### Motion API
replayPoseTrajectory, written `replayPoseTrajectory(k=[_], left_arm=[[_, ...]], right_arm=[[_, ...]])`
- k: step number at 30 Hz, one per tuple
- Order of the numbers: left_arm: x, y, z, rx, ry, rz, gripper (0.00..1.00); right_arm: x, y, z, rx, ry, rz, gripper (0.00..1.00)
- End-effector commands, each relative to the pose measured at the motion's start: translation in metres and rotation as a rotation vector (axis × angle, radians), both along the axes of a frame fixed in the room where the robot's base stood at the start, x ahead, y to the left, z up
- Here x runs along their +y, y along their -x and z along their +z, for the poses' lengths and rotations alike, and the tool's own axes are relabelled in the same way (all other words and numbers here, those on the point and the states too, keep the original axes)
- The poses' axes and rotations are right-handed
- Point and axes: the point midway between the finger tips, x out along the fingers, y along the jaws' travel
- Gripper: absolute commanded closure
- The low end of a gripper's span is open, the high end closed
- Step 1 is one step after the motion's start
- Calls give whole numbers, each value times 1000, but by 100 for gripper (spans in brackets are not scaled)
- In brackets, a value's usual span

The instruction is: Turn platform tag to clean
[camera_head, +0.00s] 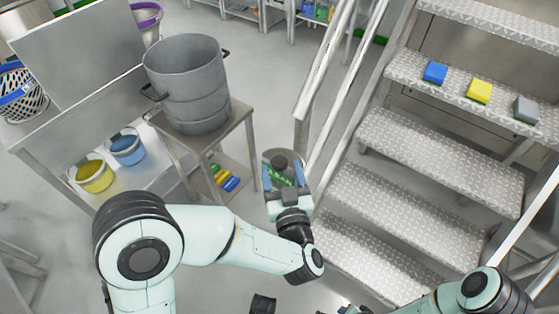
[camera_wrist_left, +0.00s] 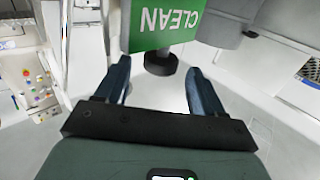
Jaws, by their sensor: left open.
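The platform tag (camera_wrist_left: 166,24) is a green plate at the top of the left wrist view, with the word CLEAN reading upside down there. A black round knob (camera_wrist_left: 160,64) sits just below the tag's edge, between my fingertips in the picture. In the head view the green tag (camera_head: 281,180) shows in part between the blue fingers, near the foot of the stair rail. My left gripper (camera_head: 282,169) is open around the knob's place, and I cannot tell whether it touches. My right gripper is barely visible at the bottom edge, and its jaws cannot be made out.
Metal stairs (camera_head: 430,150) with railings rise on the right; blue (camera_head: 435,72), yellow (camera_head: 480,90) and grey (camera_head: 526,110) blocks lie on one step. A steel drum (camera_head: 187,85) stands on a small table at left. Yellow (camera_head: 94,178) and blue (camera_head: 127,150) buckets stand beside it.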

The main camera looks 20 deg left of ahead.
Motion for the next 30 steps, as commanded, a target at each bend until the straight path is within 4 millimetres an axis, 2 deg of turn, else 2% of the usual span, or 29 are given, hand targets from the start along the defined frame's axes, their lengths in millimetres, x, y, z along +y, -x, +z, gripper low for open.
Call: replayPoseTrajectory(k=[6,12,18,30], left_arm=[[-25,47,2,0,-1,-7,32],[-39,76,1,-2,0,-5,32],[-43,88,1,-4,0,-2,32],[-43,88,1,-4,0,0,32]], right_arm=[[5,9,7,24,-12,10,57],[8,14,10,37,-18,16,57],[8,16,10,41,-20,17,57],[8,16,10,41,-20,17,57]])
